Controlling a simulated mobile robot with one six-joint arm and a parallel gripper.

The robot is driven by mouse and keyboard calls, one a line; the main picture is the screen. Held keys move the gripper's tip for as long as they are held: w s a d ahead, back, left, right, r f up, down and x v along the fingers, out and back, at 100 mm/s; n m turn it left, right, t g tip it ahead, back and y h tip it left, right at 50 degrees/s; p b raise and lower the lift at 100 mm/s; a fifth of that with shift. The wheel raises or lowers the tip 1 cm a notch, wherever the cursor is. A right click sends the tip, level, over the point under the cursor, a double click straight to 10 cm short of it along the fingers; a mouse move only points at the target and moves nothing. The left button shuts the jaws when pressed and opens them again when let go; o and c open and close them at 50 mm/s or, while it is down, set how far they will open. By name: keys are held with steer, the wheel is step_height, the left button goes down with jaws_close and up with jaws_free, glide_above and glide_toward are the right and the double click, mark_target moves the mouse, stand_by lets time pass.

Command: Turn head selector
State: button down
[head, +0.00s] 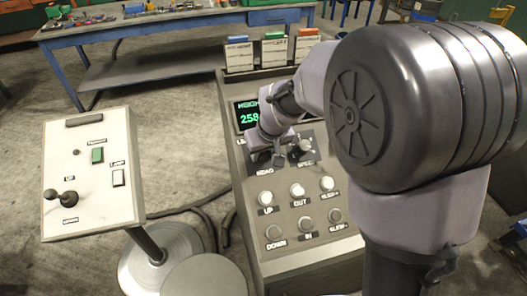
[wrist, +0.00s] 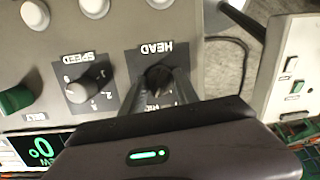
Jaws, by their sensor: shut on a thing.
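The head selector (wrist: 159,76) is a dark knob on a black plate labelled HEAD, on the sloped grey console (head: 246,190). My gripper (wrist: 157,86) is over it, with one finger on each side of the knob, shut on it. In the head view my gripper (head: 277,156) reaches down onto the HEAD plate and hides most of the knob. The knob's exact pointer position is hard to read between the fingers.
The SPEED knob (head: 300,149) sits close beside the HEAD plate. Several push buttons, such as UP (head: 265,198), lie below. A green display (head: 249,117) is partly hidden by my arm. A separate control box (head: 90,180) stands at left on a post.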

steer(key=n+p, duration=0.1)
steer(key=n, duration=0.5)
steer(key=shift+a+r+h, duration=0.1)
steer(key=shift+h, duration=0.3)
steer(key=shift+n+t+h+p, duration=0.4)
steer(key=shift+n+t, duration=0.1)
steer(key=shift+n, duration=2)
steer(key=c, duration=0.9)
jaws_free()
steer(key=p+v, duration=0.5)
steer(key=v, duration=1.2)
steer(key=shift+r, duration=0.1)
